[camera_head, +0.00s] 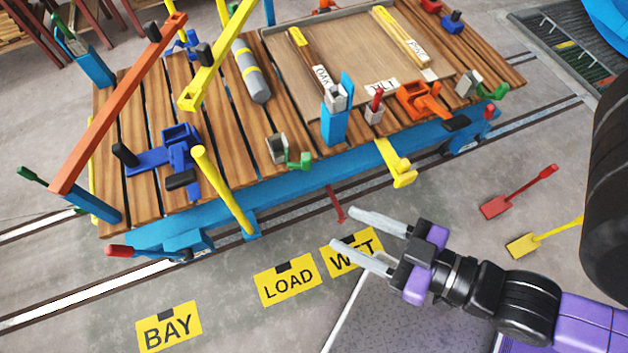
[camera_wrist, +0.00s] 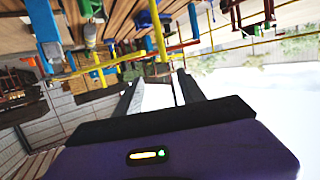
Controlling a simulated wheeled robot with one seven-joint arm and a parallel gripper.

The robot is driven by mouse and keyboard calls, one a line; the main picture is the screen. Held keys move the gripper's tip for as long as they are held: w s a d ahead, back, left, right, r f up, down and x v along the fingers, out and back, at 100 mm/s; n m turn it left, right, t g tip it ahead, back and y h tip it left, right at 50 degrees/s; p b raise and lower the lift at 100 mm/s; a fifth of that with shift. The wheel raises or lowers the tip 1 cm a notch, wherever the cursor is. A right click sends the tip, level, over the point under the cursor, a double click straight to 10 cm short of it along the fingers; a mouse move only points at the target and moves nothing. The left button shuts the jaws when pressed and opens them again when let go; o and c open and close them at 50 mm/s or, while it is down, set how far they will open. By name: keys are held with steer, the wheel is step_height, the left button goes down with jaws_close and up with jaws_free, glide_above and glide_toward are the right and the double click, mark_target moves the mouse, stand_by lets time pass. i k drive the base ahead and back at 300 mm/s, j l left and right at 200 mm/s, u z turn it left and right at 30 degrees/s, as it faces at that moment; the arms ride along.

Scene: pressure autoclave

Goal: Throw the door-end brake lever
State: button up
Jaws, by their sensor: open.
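A wood-decked blue trolley (camera_head: 300,179) stands on rails in the head view. One red-gripped lever (camera_head: 119,250) sticks out low at its left front corner. Another small red-gripped lever (camera_head: 488,112) stands at its right end, above the wheel area, nearer the large blue round body. I cannot tell for certain which is the door-end brake lever. My gripper (camera_head: 370,240) is open and empty, in front of the trolley's near side, apart from both levers. In the wrist view my gripper (camera_wrist: 155,88) shows its two fingers spread, with nothing between them.
Yellow bars (camera_head: 222,190) and an orange bar (camera_head: 118,105) rise along the trolley's left part. A yellow bracket (camera_head: 397,163) juts from its near side. Floor signs read BAY (camera_head: 168,327), LOAD (camera_head: 287,281) and WET (camera_head: 352,254).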

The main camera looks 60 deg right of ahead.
mark_target(489, 109)
steer(key=z, duration=2.45)
steer(key=i+j, duration=0.1)
